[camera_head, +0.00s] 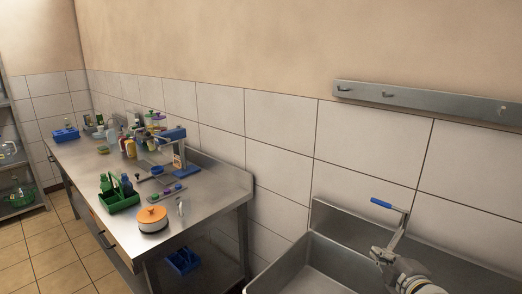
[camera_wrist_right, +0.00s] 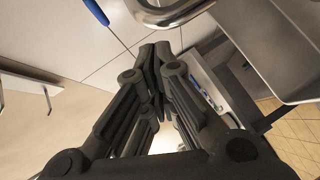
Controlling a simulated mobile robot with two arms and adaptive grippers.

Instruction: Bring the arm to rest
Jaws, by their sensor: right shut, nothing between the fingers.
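My right gripper (camera_wrist_right: 156,52) shows large in the right wrist view, its dark fingers together and nothing between them. Just beyond the fingertips is the bent metal tap spout (camera_wrist_right: 172,14); I cannot tell whether they touch. In the head view part of my right arm (camera_head: 410,278) is at the lower right, beside the sink and tap, and its fingers are hard to make out there. My left arm and gripper are not in view.
The sink (camera_head: 325,262) has a tap with a blue handle (camera_head: 381,203). A steel table (camera_head: 215,186) at left holds an orange-lidded pot (camera_head: 152,214), a green caddy (camera_head: 119,202) and several bottles. A hook rail (camera_head: 430,101) is on the wall. Tiled floor lies at far left.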

